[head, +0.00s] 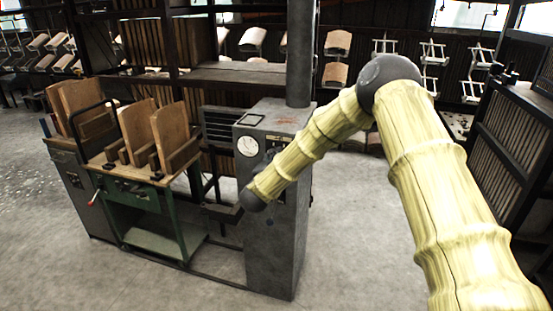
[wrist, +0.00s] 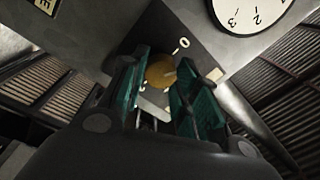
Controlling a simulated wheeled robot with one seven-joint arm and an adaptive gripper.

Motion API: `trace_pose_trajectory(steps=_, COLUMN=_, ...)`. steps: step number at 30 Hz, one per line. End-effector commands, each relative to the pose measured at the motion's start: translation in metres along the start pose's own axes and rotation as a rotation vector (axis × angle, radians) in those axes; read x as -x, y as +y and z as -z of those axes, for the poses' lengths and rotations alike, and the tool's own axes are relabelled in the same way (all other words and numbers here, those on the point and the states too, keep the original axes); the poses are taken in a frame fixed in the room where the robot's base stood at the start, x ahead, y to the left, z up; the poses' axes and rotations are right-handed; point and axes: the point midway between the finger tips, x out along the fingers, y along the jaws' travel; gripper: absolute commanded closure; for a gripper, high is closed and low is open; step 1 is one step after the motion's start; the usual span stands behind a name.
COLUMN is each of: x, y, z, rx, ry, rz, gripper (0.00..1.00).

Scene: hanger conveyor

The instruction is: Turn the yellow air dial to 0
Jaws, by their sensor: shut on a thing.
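The yellow air dial (wrist: 161,70) shows in the wrist view on a dark plate of the grey machine cabinet (head: 272,240). A white "0" mark (wrist: 182,45) is on the plate at the dial's upper right. My gripper (wrist: 160,85) has its two green-padded fingers on either side of the dial and is shut on it. The fingers hide parts of the dial and plate, and I cannot tell the dial's exact setting. In the head view my arm covers the dial and the gripper's fingers.
A round white gauge (wrist: 258,22) sits above and right of the dial; it also shows in the head view (head: 248,146). A green cart (head: 150,200) with wooden boards stands left of the cabinet. The floor in front is clear.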

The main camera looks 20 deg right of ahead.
Motion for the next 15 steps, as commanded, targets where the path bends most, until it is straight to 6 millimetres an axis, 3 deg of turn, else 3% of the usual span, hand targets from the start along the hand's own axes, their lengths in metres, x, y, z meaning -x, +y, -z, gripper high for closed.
trace_pose_trajectory(steps=15, x=0.0015, y=0.0001, z=-0.0009, rx=0.416, ry=-0.026, rz=0.011, gripper=0.93)
